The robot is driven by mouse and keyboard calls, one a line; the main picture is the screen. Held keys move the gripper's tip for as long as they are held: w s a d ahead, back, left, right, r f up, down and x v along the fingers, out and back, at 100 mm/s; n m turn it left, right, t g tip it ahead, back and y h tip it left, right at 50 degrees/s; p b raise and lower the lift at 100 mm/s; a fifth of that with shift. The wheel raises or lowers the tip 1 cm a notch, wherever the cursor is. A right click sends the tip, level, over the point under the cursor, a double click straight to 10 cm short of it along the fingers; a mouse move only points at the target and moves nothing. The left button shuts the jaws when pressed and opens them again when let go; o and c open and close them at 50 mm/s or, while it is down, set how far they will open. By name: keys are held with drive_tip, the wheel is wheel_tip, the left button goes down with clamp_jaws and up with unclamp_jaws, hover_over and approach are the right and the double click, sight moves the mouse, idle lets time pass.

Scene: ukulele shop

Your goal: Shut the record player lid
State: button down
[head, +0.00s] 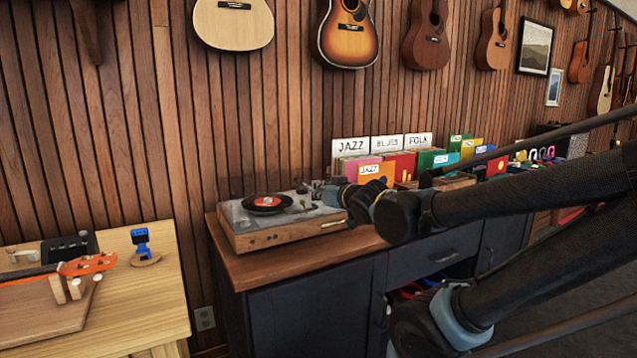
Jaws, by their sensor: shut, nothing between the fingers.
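The record player (290,236) is a low wooden box with a grey top, standing on the left end of the dark cabinet. A black record with a red label (267,202) shows on its top. No raised lid stands out; a clear lid lying low over the top may be there, but I cannot tell its exact position. My gripper (323,192) is shut and empty, at the right part of the player's top. I cannot tell whether it touches the player. My arm comes in from the right and hides part of the cabinet.
Record bins with coloured sleeves (425,162) stand just right of the player, close to my gripper. A light wooden workbench (135,310) with an orange ukulele neck and a blue clamp is at the left. Guitars (347,35) hang on the slatted wall. A drawer (432,262) is below.

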drive_tip(key=shift+s+f, duration=0.1)
drive_tip(key=shift+f, duration=0.25)
drive_tip(key=shift+s+d+f, duration=0.1)
idle(0.3)
